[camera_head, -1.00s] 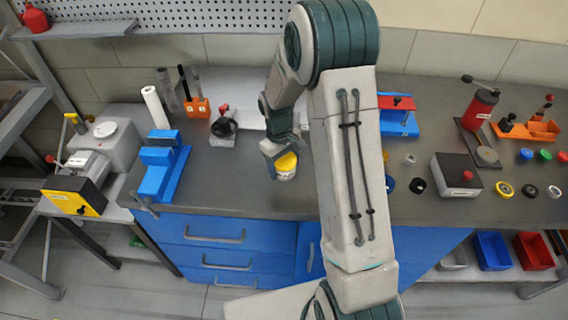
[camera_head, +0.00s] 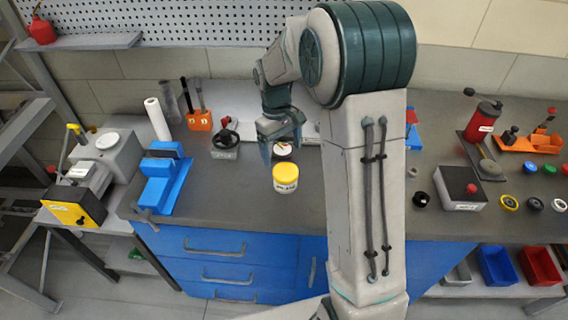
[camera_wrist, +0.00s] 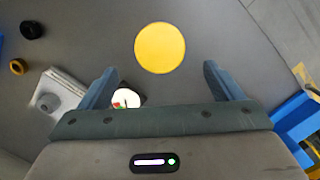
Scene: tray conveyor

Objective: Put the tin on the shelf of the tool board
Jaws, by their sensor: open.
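The tin (camera_head: 286,182) is white with a yellow lid and stands upright on the grey bench top. In the wrist view its round lid (camera_wrist: 160,48) shows from above, just beyond and between my fingertips. My gripper (camera_head: 283,150) is open and empty, behind and apart from the tin in the head view. The wrist view also shows its two spread fingers (camera_wrist: 160,70). The tool board (camera_head: 190,18) is a perforated panel at the back. Its grey shelf (camera_head: 95,41) is at the upper left, with a red bottle (camera_head: 42,30) at its left end.
A blue vise (camera_head: 165,178) stands left of the tin. A handwheel device (camera_head: 226,143) and an orange holder (camera_head: 199,121) are behind it. A white round dial (camera_wrist: 126,98) lies near my left finger. The shelf's right part is bare.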

